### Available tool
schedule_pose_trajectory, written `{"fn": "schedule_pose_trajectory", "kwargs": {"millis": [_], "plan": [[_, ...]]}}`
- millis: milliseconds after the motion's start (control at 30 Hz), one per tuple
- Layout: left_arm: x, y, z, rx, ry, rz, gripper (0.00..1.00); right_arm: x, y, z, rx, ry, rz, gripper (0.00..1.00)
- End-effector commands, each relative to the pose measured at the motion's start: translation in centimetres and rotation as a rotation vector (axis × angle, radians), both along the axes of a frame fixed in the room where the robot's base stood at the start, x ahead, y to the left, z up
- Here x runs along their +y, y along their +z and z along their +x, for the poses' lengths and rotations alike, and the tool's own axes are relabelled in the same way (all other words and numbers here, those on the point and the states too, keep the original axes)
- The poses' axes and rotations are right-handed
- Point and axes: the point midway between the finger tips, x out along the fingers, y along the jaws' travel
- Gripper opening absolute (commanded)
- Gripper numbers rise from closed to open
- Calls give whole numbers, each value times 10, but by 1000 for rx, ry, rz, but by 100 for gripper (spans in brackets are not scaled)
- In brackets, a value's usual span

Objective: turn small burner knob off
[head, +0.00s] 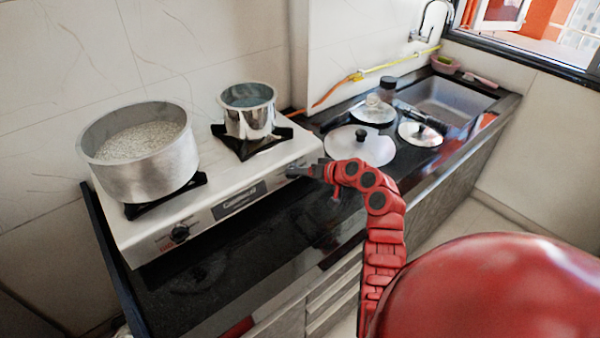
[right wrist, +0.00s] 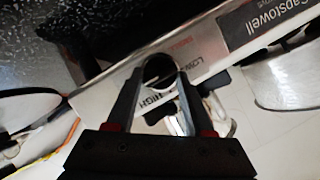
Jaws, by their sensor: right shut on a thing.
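The silver two-burner stove (head: 205,232) stands on the black counter. Its small burner knob, a dark round knob (right wrist: 158,70), sits on the front panel between LOW and HIGH marks in the right wrist view. My right gripper (head: 300,171) reaches the right end of the stove front, and its fingers hide most of that knob in the head view. In the right wrist view, my right gripper (right wrist: 156,78) is shut on the knob, one finger on each side. A small steel pot (head: 250,118) with liquid stands on the small burner. My left gripper is not in view.
A large pot (head: 145,165) stands on the left burner; its black knob (head: 180,233) is below. Metal lids (head: 375,150), a dark jar (head: 388,86) and a sink (head: 450,98) are to the right. A yellow-orange hose (head: 355,78) runs behind. The counter's front strip is clear.

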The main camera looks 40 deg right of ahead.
Motion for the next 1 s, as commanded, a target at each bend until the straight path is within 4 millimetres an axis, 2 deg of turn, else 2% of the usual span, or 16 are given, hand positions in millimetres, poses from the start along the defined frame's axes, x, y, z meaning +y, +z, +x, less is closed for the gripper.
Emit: {"fn": "schedule_pose_trajectory", "kwargs": {"millis": [300,333,467,833,1000], "plan": [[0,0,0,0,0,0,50,1,-5,-1,10,2,5,0],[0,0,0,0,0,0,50,1,-5,-1,10,3,4,58],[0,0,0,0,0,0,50,1,-3,-1,7,2,4,81],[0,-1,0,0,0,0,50,-1,0,-4,3,1,2,83],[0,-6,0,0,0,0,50,-9,11,-24,-2,-4,-4,83]]}}
